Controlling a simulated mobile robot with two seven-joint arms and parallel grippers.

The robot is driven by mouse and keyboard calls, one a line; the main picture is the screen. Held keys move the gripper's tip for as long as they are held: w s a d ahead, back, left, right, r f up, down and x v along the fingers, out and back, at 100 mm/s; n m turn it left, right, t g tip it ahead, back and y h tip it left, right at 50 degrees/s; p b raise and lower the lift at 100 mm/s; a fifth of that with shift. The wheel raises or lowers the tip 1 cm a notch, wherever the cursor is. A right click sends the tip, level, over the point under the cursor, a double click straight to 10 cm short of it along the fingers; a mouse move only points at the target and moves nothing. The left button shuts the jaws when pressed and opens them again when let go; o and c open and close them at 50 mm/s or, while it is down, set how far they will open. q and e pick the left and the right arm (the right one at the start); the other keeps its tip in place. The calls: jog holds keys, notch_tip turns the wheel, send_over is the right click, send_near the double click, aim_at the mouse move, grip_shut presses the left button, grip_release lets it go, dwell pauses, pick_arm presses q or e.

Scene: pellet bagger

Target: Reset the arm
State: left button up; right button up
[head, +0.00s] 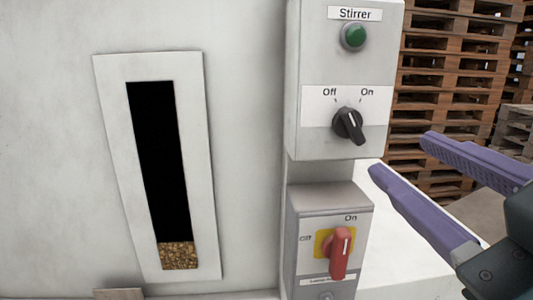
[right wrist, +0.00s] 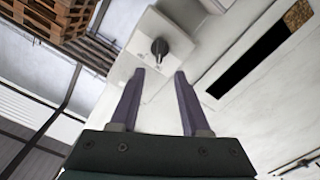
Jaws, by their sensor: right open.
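My right gripper (head: 400,158) is at the right side of the head view, with two purple fingers spread apart and nothing between them. It is to the right of the control boxes and apart from them in the picture. In the right wrist view the open fingers (right wrist: 159,75) point toward the upper box, with its black knob (right wrist: 159,48) beyond and between the tips. In the head view the black knob (head: 349,125) sits under Off and On labels. A red switch handle (head: 340,253) on a yellow plate is on the lower box. My left gripper is not in view.
A green lamp (head: 354,36) is under the Stirrer label. A framed dark sight window (head: 158,160) shows pellets (head: 180,256) at its bottom. Stacked wooden pallets (head: 447,70) stand behind at the right. The white machine wall (head: 245,130) fills the left.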

jog(key=s+d+f+m+g+h, duration=0.1)
jog(key=s+d+f+m+g, duration=0.1)
jog(key=f+g, duration=0.35)
jog(key=s+d+f+m+g+h, duration=0.1)
jog(key=s+d+f+m+g, duration=0.15)
jog(key=f, duration=0.55)
jog(key=s+f+g+y, duration=0.2)
jog(key=s+f+g, duration=0.4)
jog(key=s, duration=0.4)
notch_tip(320, 180, up, 14)
jog(key=p, duration=1.4)
jog(key=shift+s+d, duration=0.25)
jog(key=shift+d, duration=0.1)
